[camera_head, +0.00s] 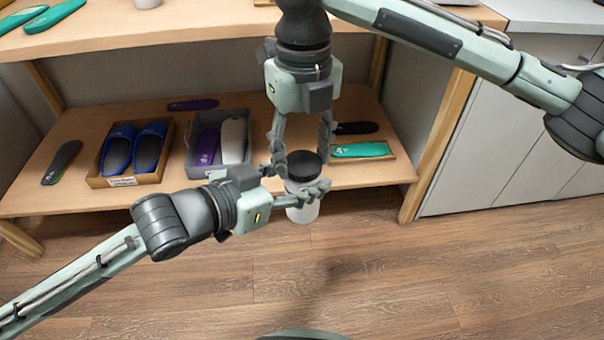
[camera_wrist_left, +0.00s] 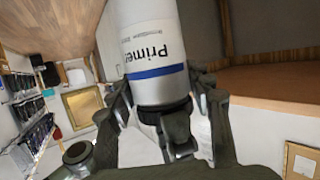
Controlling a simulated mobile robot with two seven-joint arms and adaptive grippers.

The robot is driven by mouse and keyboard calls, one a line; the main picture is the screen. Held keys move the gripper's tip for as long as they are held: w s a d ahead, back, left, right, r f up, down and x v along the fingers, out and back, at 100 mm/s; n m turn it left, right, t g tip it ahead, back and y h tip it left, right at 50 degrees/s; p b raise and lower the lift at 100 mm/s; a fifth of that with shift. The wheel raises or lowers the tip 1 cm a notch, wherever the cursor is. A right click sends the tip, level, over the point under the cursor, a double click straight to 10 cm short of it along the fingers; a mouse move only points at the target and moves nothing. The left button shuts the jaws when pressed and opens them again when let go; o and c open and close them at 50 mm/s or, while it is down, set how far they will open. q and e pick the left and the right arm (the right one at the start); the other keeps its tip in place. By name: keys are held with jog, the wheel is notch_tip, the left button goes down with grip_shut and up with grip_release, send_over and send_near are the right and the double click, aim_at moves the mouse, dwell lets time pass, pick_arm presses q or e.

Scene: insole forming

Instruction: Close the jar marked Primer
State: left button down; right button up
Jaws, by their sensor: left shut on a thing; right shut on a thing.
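The jar marked Primer (camera_head: 301,212) is white and held upright in front of the lower shelf in the head view. Its label and blue band show close up in the left wrist view (camera_wrist_left: 153,50). My left gripper (camera_head: 302,180) comes in from the left and is shut around the jar's body. A black lid (camera_head: 305,162) is at the top of the jar. My right gripper (camera_head: 300,150) points down from above, its fingers shut on the lid from both sides. The fingers partly hide the joint between lid and jar, so I cannot tell how tightly they meet.
The wooden shelf (camera_head: 75,200) behind holds a box with blue slippers (camera_head: 120,181), a grey bin (camera_head: 188,160) with insoles, and loose insoles, including a green one (camera_head: 361,150). A shelf post (camera_head: 440,150) stands to the right. The floor (camera_head: 400,270) in front is clear.

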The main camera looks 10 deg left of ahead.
jog(key=m, duration=0.6)
jog(key=o, duration=1.3)
jog(key=shift+r, duration=2.25)
jog(key=shift+c, duration=0.5)
